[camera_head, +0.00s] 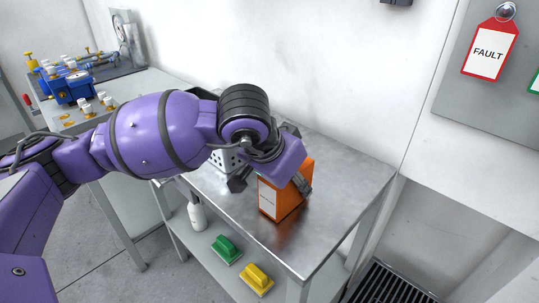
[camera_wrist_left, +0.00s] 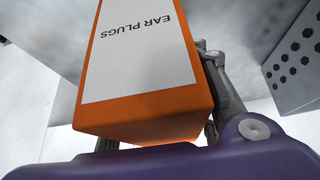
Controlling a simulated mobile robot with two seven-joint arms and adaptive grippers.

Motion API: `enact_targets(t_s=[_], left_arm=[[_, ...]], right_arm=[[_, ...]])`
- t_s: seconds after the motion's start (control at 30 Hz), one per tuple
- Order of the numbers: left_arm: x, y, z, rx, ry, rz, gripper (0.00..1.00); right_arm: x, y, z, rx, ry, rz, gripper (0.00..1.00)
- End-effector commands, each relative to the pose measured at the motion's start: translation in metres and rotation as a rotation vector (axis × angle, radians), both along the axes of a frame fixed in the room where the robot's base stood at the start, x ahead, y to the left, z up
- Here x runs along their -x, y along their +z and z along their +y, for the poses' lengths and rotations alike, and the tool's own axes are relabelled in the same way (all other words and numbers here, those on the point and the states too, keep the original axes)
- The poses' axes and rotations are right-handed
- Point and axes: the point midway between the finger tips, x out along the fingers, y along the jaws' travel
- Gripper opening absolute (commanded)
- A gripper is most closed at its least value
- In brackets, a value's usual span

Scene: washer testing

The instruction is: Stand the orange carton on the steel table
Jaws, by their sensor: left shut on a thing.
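The orange carton (camera_head: 292,203) has a white label and appears upright at the steel table (camera_head: 345,185), near its front edge. Whether its base touches the top or hangs just above is hard to tell. In the left wrist view the carton (camera_wrist_left: 145,112) fills the middle, its label reading "EAR PLUGS" upside down. My left gripper (camera_head: 272,182) comes from above and is shut on the carton, with a finger along its side. The wrist hides part of the carton's top. My right gripper is in neither view.
A perforated grey-white container (camera_head: 222,160) stands on the table behind my left wrist; it also shows in the wrist view (camera_wrist_left: 297,62). The table's right part is clear. The lower shelf holds a white bottle (camera_head: 196,214), a green item (camera_head: 226,250) and a yellow item (camera_head: 257,279).

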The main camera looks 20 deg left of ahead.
Motion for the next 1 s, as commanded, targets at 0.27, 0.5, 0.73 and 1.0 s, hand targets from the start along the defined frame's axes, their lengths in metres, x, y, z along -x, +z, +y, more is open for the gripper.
enact_targets(t_s=[0.27, 0.5, 0.73, 1.0], left_arm=[[-0.001, -0.004, -0.001, 0.001, -0.001, -0.003, 0.15], [0.0, -0.004, 0.0, 0.0, 0.0, -0.001, 0.61], [0.0, -0.004, 0.0, 0.001, 0.0, -0.002, 0.61], [0.005, 0.017, 0.003, -0.002, 0.0, -0.008, 0.61]], right_arm=[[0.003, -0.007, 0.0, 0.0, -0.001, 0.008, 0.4], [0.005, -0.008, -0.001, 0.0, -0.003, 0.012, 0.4], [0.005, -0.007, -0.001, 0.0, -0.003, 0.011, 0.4], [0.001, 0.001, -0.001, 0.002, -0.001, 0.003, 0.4]])
